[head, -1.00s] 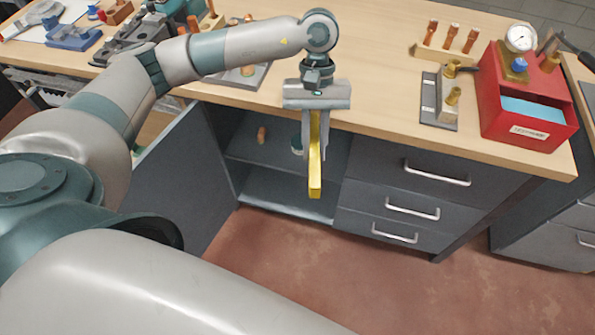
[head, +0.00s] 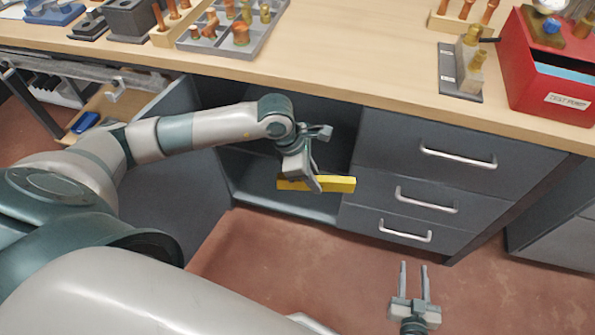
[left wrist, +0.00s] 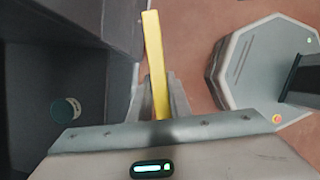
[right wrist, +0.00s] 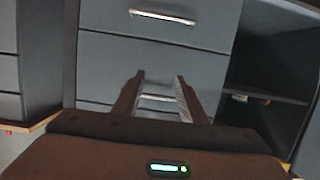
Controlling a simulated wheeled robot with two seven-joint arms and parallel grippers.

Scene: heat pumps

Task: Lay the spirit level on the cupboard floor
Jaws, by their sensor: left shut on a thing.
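The yellow spirit level (head: 338,184) is held roughly level in front of the open cupboard. My left gripper (head: 310,178) is shut on it; the bar also shows between the fingers in the left wrist view (left wrist: 154,60). The cupboard floor (head: 290,201) shows as a grey strip below and behind the level; my left arm and the level hide part of the interior. My right gripper (head: 413,277) is open and empty, low over the red floor in front of the drawers. Its spread fingers also show in the right wrist view (right wrist: 158,95).
The cupboard has a middle shelf (right wrist: 265,92) with small items on it. Its door (head: 180,195) stands open on the left. Drawers with bar handles (head: 427,202) are to the right. The worktop (head: 340,65) above carries a fittings tray (head: 275,45) and a red box (head: 550,85).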

